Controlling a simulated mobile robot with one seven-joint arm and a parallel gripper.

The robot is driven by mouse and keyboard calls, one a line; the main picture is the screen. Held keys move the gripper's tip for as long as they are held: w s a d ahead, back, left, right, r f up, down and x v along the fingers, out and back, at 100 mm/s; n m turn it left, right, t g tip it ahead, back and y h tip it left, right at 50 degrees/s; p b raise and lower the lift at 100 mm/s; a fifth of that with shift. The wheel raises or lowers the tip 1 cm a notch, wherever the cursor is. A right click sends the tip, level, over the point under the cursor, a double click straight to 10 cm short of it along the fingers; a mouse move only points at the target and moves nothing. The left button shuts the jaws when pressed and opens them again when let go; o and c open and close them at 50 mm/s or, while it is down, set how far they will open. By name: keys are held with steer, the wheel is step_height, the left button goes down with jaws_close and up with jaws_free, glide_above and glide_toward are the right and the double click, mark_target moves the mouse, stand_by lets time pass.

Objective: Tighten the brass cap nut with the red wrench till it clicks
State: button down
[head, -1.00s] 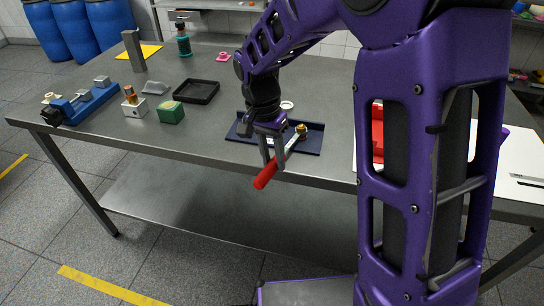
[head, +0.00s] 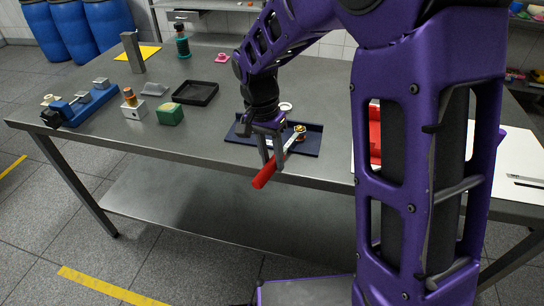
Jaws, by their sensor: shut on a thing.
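The red wrench (head: 265,173) has a red handle and a pale shaft. My gripper (head: 272,166) is shut on it at the upper handle and shaft. The handle sticks out past the table's front edge, toward the lower left. The wrench's head reaches up right to the brass cap nut (head: 300,129), which sits over the dark blue tray (head: 312,145). The wrench head appears to be at the nut. I cannot tell how closely it fits around it, as the view is small.
A blue vise-like fixture (head: 83,102), a green-and-yellow block (head: 170,114) and a black tray (head: 195,93) stand to the left on the steel table (head: 110,140). A white ring (head: 285,107) lies behind my gripper. A red object (head: 375,135) shows through my arm.

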steer(key=shift+r+p, duration=0.8)
steer(key=shift+r, duration=0.15)
stand_by(1.6)
steer(key=shift+r+p, duration=1.55)
steer(key=shift+r, duration=0.4)
steer(key=shift+f, duration=0.1)
